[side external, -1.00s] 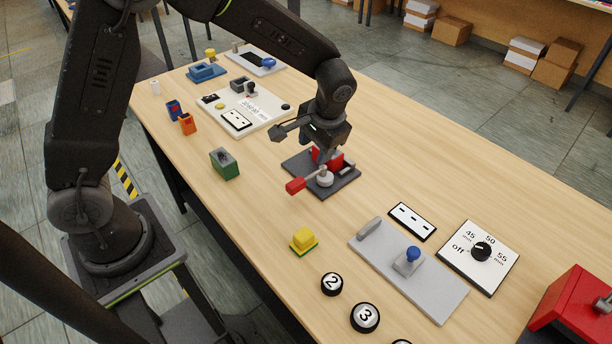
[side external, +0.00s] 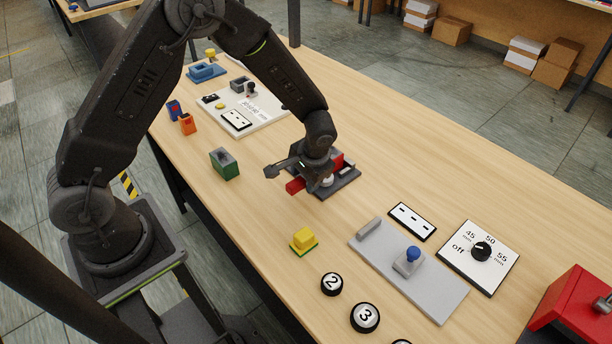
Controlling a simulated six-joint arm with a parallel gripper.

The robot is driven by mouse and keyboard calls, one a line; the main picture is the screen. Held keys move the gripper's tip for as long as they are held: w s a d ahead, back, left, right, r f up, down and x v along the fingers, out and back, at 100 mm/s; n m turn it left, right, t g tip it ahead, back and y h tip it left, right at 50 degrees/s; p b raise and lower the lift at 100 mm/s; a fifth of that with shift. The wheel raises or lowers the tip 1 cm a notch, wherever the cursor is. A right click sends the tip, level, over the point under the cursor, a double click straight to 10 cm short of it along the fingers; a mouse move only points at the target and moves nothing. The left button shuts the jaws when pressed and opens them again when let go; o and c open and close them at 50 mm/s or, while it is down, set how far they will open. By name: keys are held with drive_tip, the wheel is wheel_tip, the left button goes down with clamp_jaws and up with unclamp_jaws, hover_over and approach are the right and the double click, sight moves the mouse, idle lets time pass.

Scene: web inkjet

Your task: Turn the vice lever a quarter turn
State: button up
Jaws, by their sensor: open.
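The vice has a dark grey base plate (side external: 345,183) and a red body (side external: 337,161), partly hidden behind my gripper. Its lever ends in a red handle (side external: 295,186) that points to the lower left, toward the table's near edge. The pale round hub (side external: 327,181) of the lever shows just below my gripper. My gripper (side external: 320,173) is open and low over the hub and the inner part of the lever. Its fingertips are mostly hidden, so I cannot tell whether they touch the lever.
A grey plate with a blue knob (side external: 412,254) and a white dial panel (side external: 477,257) lie to the right. Bare wood surrounds the vice.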

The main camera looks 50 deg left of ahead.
drive_tip(key=shift+c, duration=0.3)
clamp_jaws()
drive_tip(key=shift+d+n, duration=0.15)
drive_tip(key=shift+n, duration=0.15)
drive_tip(key=shift+w+d+n+g, duration=0.2)
drive_tip(key=shift+d+n+g, duration=0.35)
drive_tip(key=shift+n, duration=0.65)
drive_tip(key=d+n, duration=0.1)
drive_tip(key=n, duration=0.1)
drive_tip(key=w+n, duration=0.1)
drive_tip(key=shift+d+n+g+h, duration=0.25)
drive_tip(key=shift+d+n+h, duration=0.05)
drive_tip(key=shift+d+n, duration=0.1)
drive_tip(key=n, duration=0.1)
drive_tip(key=w+d+n, duration=0.1)
drive_tip(key=n, duration=0.1)
drive_tip(key=w+n+g+h, duration=0.1)
drive_tip(key=n, duration=0.1)
drive_tip(key=shift+d, duration=0.4)
drive_tip(key=n, duration=0.1)
drive_tip(key=w+n, duration=0.1)
drive_tip(key=n, duration=0.1)
drive_tip(key=shift+w+d+h, duration=0.2)
drive_tip(key=shift+h, duration=0.1)
drive_tip(key=shift+w+d+r+n+h, duration=0.1)
drive_tip(key=shift+w+n+h, duration=0.1)
drive_tip(key=shift+w+n, duration=0.45)
drive_tip(key=shift+w+n+h, duration=0.2)
drive_tip(key=shift+n, duration=0.75)
